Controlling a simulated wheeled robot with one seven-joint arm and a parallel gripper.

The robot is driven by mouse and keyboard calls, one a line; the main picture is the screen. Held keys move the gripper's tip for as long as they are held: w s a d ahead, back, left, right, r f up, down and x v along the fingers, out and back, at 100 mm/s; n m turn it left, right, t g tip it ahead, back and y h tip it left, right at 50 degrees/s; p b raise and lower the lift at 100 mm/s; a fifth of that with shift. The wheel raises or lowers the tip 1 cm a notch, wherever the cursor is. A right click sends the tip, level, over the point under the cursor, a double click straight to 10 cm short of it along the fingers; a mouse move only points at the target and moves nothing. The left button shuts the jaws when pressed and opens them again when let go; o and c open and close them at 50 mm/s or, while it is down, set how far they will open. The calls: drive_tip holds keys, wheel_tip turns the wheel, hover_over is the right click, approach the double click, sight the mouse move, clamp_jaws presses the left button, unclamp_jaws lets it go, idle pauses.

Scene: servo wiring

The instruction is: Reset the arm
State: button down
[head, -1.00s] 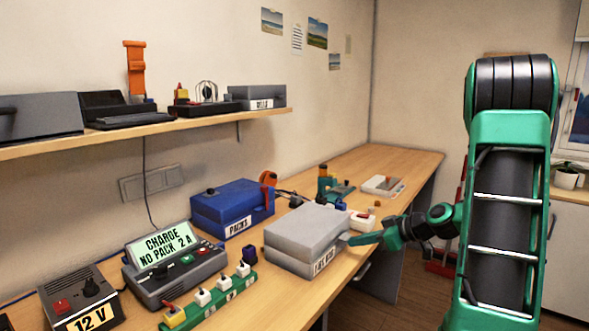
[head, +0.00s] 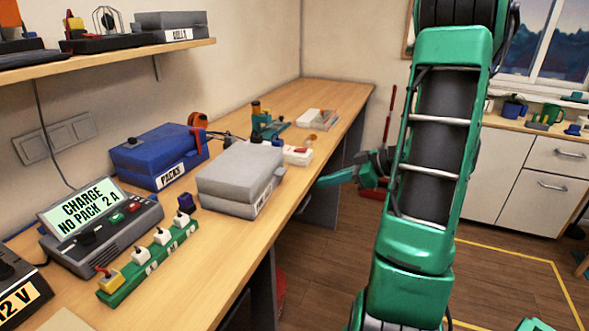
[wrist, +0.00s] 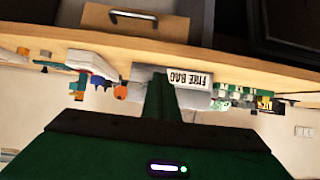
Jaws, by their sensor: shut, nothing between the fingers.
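My green arm stands on the right of the head view. My gripper (head: 326,180) points left, just off the workbench's right edge and to the right of the grey box. Its fingers are together with nothing between them. In the wrist view the picture is upside down, and the shut green fingers (wrist: 157,98) stick out from the dark green gripper body. The grey box (head: 240,172), whose label reads FIRE BAG in the wrist view (wrist: 190,77), lies on the bench apart from the fingers.
The workbench (head: 215,265) holds a blue PACKS box (head: 158,155), a charger (head: 100,225), a green socket strip (head: 150,262) and a white box (head: 297,155). A shelf (head: 110,55) hangs on the left wall. Open floor (head: 510,260) and white cabinets (head: 545,175) lie right.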

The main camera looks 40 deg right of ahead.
drive_tip(key=shift+s, duration=0.1)
drive_tip(key=s+a+f+m+g+h, duration=0.2)
drive_tip(key=s+a+m+g, duration=0.1)
drive_tip(key=s+a+g, duration=0.4)
drive_tip(key=s+a+r+m+g+h, duration=0.1)
drive_tip(key=s+m+h, duration=0.1)
drive_tip(key=s+m, duration=0.2)
drive_tip(key=s+a+r+m+g+h, duration=0.1)
drive_tip(key=s+m, duration=0.4)
drive_tip(key=s, duration=0.5)
drive_tip(key=shift+s+a+r+m+g+h, duration=0.3)
drive_tip(key=shift+a+r+g+h, duration=0.15)
drive_tip(key=shift+a+r, duration=0.25)
